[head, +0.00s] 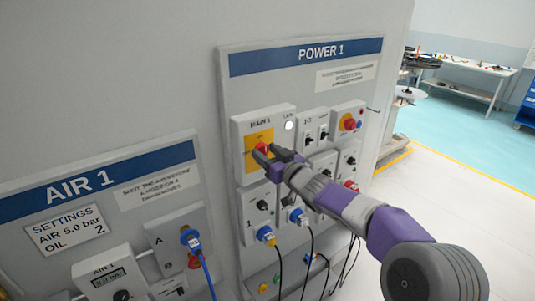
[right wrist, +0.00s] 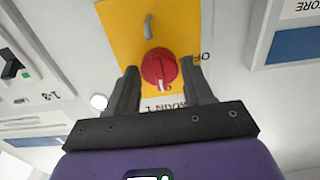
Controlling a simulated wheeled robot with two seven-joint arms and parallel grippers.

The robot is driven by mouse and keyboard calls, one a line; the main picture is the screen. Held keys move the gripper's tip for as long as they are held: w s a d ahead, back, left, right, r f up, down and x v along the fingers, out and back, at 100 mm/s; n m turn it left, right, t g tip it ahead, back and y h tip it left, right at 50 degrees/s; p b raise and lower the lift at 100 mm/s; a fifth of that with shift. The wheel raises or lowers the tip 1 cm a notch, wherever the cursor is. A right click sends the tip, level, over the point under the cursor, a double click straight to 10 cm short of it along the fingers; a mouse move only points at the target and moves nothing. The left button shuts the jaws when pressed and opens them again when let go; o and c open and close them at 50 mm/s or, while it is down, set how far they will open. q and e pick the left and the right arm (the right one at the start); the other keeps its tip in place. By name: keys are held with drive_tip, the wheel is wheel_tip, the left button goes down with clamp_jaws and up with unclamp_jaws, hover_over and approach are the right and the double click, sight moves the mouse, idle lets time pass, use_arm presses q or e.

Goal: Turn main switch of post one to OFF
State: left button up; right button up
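The main switch (head: 263,148) is a red round knob on a yellow plate, in a white box labelled MAIN 1 on the POWER 1 panel. In the right wrist view the red knob (right wrist: 157,68) has a pale pointer mark toward the picture's bottom. Part of an OF label shows at the plate's right edge, partly covered by a finger. My right gripper (head: 267,156) is at the knob. In the right wrist view its open fingers (right wrist: 160,76) stand on either side of the knob, with small gaps visible. My left gripper is not in view.
Smaller switches, a red button on a yellow base (head: 349,124) and plugged cables (head: 266,235) crowd the panel beside and below the arm. The AIR 1 panel (head: 110,180) is at left. Open floor and a workbench (head: 465,72) lie at right.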

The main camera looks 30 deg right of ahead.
drive_tip(key=c, duration=0.7)
drive_tip(key=shift+o, duration=0.2)
drive_tip(key=shift+n, duration=0.4)
drive_tip(key=n+b, duration=0.2)
drive_tip(key=n, duration=0.1)
drive_tip(key=shift+f+n, duration=0.1)
drive_tip(key=shift+n, duration=0.3)
drive_tip(key=n+b, duration=0.2)
drive_tip(key=n, duration=0.2)
drive_tip(key=n+b, duration=0.2)
drive_tip(key=n, duration=0.3)
drive_tip(key=shift+a, duration=0.1)
drive_tip(key=shift+n+b, duration=0.8)
drive_tip(key=shift+n, duration=1.4)
